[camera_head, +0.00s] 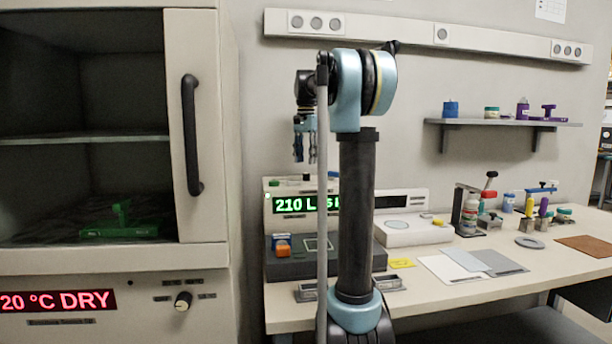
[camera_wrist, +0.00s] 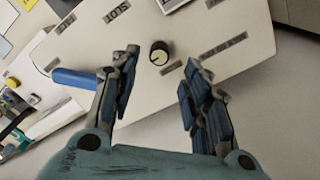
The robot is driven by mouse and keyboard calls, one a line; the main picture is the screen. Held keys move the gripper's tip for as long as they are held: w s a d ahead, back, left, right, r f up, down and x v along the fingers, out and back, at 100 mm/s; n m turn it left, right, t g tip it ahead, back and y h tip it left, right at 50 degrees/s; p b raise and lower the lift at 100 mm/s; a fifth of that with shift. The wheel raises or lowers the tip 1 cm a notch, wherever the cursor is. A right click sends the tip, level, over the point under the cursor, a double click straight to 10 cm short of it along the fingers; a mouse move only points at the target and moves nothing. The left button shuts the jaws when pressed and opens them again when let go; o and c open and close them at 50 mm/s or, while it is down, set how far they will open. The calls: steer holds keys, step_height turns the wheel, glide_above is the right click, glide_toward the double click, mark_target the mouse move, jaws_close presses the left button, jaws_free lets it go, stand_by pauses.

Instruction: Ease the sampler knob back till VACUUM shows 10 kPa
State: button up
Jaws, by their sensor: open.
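In the wrist view a small black knob (camera_wrist: 159,53) with a pale top sits on a beige panel (camera_wrist: 105,50). My gripper (camera_wrist: 160,62) is open, its two fingers apart on either side of the knob in the picture; contact is not visible. In the head view my gripper (camera_head: 305,142) points down over a beige instrument (camera_head: 268,208) with a green-lit display (camera_head: 292,205) reading 210, its remaining text partly hidden by my arm. No VACUUM reading is legible.
A blue lever (camera_wrist: 75,78) juts out left of the knob. A drying cabinet with its handle (camera_head: 190,135) stands at the left. A white balance (camera_head: 405,232), papers and sample holders occupy the bench (camera_head: 450,300) to the right. A shelf (camera_head: 500,123) holds small containers.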

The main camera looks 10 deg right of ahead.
mark_target(306, 177)
steer(key=shift+f, duration=3.1)
jaws_close()
